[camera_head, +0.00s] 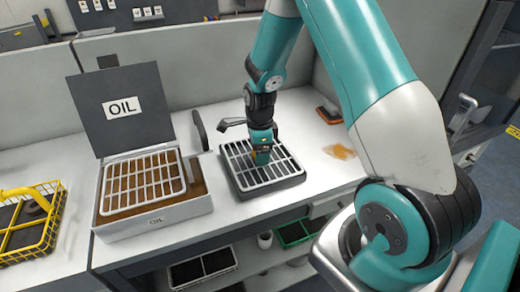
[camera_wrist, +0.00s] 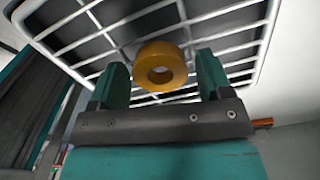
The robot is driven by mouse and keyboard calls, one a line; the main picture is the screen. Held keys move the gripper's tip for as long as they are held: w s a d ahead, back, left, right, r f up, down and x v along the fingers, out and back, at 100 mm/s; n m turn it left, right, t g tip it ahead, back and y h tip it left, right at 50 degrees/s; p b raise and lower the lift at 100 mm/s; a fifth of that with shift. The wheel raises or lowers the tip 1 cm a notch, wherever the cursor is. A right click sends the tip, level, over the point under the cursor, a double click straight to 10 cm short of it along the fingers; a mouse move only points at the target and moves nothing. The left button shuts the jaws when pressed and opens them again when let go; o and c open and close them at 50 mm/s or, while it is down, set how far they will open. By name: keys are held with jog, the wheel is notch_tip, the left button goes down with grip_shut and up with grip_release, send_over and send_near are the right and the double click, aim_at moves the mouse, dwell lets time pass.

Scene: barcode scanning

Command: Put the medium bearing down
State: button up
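The medium bearing is an orange-yellow ring (camera_wrist: 160,67), seen in the wrist view with its hole toward the camera. It lies between the tips of my gripper (camera_wrist: 161,72), in front of a white wire rack. Narrow gaps show between the ring and both fingers, so the gripper looks slightly open around it. In the head view my gripper (camera_head: 262,158) points down at the rack tray (camera_head: 243,172), which has white bars over a dark base. The bearing is not clear in that view, and whether it rests on the bars is hard to tell.
Left of the rack tray stands an open grey box marked OIL (camera_head: 155,225), with a white grid over brown contents and a raised lid (camera_head: 122,133). A yellow wire basket (camera_head: 55,222) is at far left. An orange-brown stain (camera_head: 340,151) marks the white table right of the tray.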

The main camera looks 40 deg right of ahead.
jog(key=shift+o, duration=0.2)
notch_tip(320, 180, up, 12)
jog(key=b, duration=0.2)
jog(key=s+a+r+n+y, duration=0.1)
jog(key=s+a+r+n, duration=0.25)
jog(key=a+n, duration=0.35)
jog(key=s+a+r+n+y, duration=0.1)
jog(key=s+a+r+n, duration=0.25)
jog(key=a+n, duration=0.3)
jog(key=s+a+r+n+y, duration=0.1)
jog(key=s+a+n, duration=0.3)
jog(key=s+n, duration=0.3)
jog(key=s+a+r+n+y, duration=0.1)
jog(key=s+a+n, duration=0.3)
jog(key=s+n, duration=0.4)
jog(key=shift+s+a+r+n, duration=0.25)
jog(key=shift+a+r+n, duration=0.2)
jog(key=shift+n, duration=0.6)
